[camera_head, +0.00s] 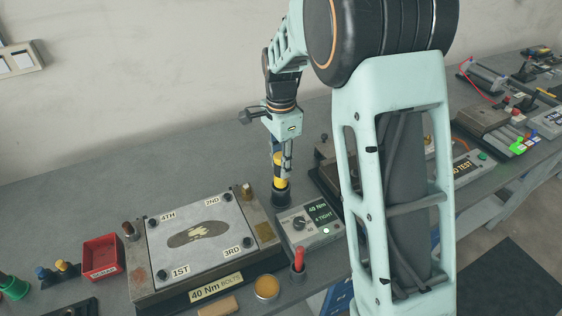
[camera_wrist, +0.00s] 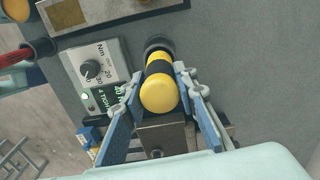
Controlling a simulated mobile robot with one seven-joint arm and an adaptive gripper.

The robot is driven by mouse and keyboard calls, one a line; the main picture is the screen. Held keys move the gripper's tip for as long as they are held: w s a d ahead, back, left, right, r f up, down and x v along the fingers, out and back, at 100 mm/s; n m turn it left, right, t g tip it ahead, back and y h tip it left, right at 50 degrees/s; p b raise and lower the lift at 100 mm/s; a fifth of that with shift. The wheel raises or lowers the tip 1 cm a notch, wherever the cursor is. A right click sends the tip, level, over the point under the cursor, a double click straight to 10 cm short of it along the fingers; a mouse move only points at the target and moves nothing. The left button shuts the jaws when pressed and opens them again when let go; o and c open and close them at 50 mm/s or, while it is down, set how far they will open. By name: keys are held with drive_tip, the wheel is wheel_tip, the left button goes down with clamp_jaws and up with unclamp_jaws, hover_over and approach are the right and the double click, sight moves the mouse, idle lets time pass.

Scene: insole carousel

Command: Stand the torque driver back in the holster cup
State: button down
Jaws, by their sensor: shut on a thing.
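The torque driver (camera_head: 279,166) has a yellow and black grip and stands roughly upright at the middle of the bench in the head view. Its yellow end cap shows in the wrist view (camera_wrist: 159,93), pointing up at the camera. My gripper (camera_head: 283,158) is shut on the driver, its blue fingers on either side of the grip in the wrist view (camera_wrist: 166,80). The dark holster cup (camera_head: 281,199) is directly below the driver; its rim shows around the lower end in the wrist view (camera_wrist: 158,44). How deep the driver sits is hidden.
Left of the cup is a bolted plate (camera_head: 205,260) marked 1ST to 4TH. A control box (camera_head: 312,222) reading "40 Nm 4 TIGHT" stands close right, with a red-handled tool (camera_head: 298,260) in front. A red bin (camera_head: 103,258) is further left. My arm hides part of the bench.

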drive_tip(key=shift+f+b, duration=0.5)
drive_tip(key=shift+f, duration=0.45)
drive_tip(key=c, duration=1.5)
unclamp_jaws()
drive_tip(key=shift+o, duration=0.2)
wheel_tip(320, 180, up, 12)
drive_tip(key=shift+r, duration=0.1)
